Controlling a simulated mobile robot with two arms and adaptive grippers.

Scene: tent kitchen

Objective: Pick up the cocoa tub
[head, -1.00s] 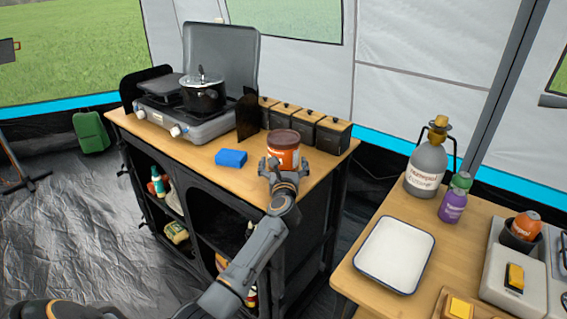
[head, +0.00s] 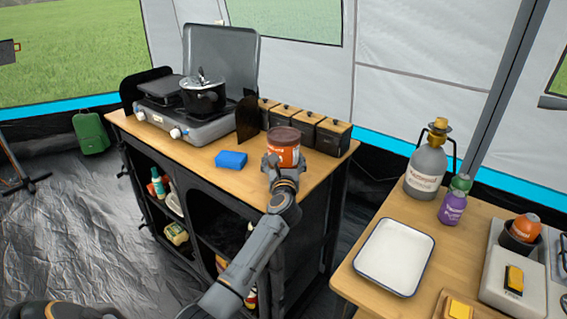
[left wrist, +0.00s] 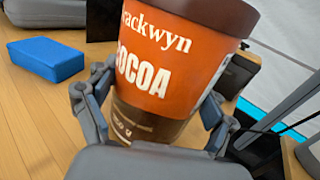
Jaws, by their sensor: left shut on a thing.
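The cocoa tub (head: 284,148), orange with a dark brown lid and brown lower part, is at the front right of the wooden-topped cabinet. My left gripper (head: 283,164) is shut on it from the front. In the left wrist view the tub (left wrist: 172,62) fills the space between the two fingers, one on each side, and looks tilted. Its base is hidden behind the gripper, so I cannot tell whether it touches the worktop. My right gripper is not in view.
A blue block (head: 231,160) lies left of the tub. Several black canisters with wooden lids (head: 326,133) stand close behind it. A stove with a pot (head: 204,96) is at the left. A second table with a white tray (head: 395,257) is at the right.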

